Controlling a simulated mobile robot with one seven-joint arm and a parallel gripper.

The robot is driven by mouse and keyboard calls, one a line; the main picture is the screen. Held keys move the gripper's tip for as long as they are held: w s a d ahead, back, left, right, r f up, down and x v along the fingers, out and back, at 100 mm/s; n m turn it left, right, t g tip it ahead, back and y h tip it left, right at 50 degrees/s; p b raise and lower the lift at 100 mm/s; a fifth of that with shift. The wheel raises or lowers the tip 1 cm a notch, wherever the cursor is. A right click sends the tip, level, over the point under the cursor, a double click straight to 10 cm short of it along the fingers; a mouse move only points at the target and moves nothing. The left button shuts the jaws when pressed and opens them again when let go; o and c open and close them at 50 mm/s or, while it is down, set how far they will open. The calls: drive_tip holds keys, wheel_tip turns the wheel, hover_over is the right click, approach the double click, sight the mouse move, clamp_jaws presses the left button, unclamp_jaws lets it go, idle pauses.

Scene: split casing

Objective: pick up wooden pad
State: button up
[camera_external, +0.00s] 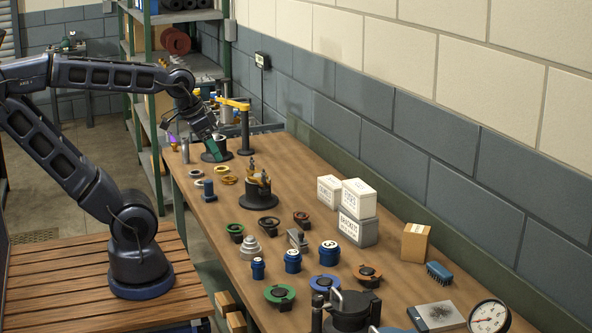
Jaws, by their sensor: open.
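My arm reaches from the left over the far end of the long wooden workbench (330,275). My gripper (217,143) points down there, just above or beside a round dark stand (216,156). It is small in view; its jaws look open, and I see nothing clearly held. A green part shows at the jaws, but I cannot tell whether it belongs to the gripper. I cannot pick out a wooden pad with certainty. A tan block (415,242), wooden or cardboard, stands near the wall at the right, far from my gripper.
A yellow-armed post (244,130) stands close right of my gripper. A dark fixture (259,195), white boxes (357,198), blue-capped cylinders (293,260) and several rings crowd the bench. A gauge (489,317) stands at the near end. The wall bounds the right side.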

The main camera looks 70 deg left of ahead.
drive_tip(key=c, duration=0.4)
drive_tip(key=shift+w, duration=0.1)
drive_tip(key=w+a+r+n+g+h, duration=0.15)
drive_tip(key=w+n, duration=0.25)
drive_tip(key=w, duration=1.1)
drive_tip(key=w+a+n+g, duration=0.2)
drive_tip(key=w+n, duration=0.2)
drive_tip(key=w, duration=1.2)
drive_tip(key=w+a+f+n+g+h, duration=0.1)
drive_tip(key=w+a+f+n, duration=0.35)
drive_tip(key=w+f, duration=0.75)
drive_tip(key=w+a+f+n+g+h, duration=0.1)
drive_tip(key=w+a+f+n, duration=0.3)
drive_tip(key=w+f, duration=0.85)
drive_tip(key=shift+m+y, duration=0.25)
drive_tip(key=shift+m, duration=0.1)
drive_tip(key=shift+a+x, duration=0.2)
drive_tip(key=shift+x, duration=2.15)
drive_tip(key=shift+a+x, duration=0.15)
drive_tip(key=shift+x, duration=2.2)
